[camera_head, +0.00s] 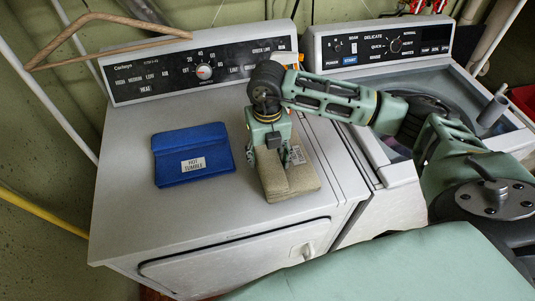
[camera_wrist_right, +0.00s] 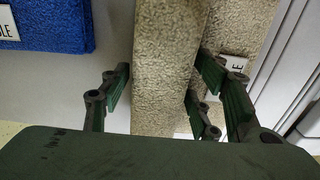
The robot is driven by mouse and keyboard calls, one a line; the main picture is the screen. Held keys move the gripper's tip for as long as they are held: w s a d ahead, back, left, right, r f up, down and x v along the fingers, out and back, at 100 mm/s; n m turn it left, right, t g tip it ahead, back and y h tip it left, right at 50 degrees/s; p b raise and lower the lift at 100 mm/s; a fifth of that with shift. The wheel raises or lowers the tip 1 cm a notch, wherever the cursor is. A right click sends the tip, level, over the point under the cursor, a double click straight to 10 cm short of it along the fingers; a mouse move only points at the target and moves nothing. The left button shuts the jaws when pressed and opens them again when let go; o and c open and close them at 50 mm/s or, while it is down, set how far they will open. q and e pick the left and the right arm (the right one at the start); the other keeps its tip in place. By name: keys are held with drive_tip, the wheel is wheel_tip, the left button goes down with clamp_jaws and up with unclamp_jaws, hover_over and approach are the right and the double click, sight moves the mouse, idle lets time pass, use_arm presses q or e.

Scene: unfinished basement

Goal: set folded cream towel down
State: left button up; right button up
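The folded cream towel (camera_head: 303,180) rests on the white top of the dryer (camera_head: 215,215), right of centre. Its raised middle strip (camera_wrist_right: 165,50) also shows in the right wrist view, with a white label partly hidden behind a finger. My right gripper (camera_head: 269,150) points down over the towel's back part. In the right wrist view its fingers (camera_wrist_right: 160,95) stand on both sides of the strip, with a gap visible at the left finger, so it looks open. My left gripper is not in view.
A blue folded cloth (camera_head: 192,155) labelled "HOT TUMBLE" lies left of the towel; it also shows in the right wrist view (camera_wrist_right: 50,25). A washer (camera_head: 400,175) stands to the right. A wooden hanger (camera_head: 105,42) hangs at the back left. The dryer's front left top is clear.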

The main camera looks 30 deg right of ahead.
drive_tip(key=shift+o, duration=0.4)
drive_tip(key=shift+r, duration=0.25)
wheel_tip(320, 180, up, 10)
drive_tip(key=b, duration=0.3)
drive_tip(key=shift+w+r, duration=0.1)
drive_tip(key=shift+r, duration=0.1)
drive_tip(key=shift+r+b, duration=0.3)
drive_tip(key=shift+r, duration=0.45)
drive_tip(key=shift+f, duration=0.1)
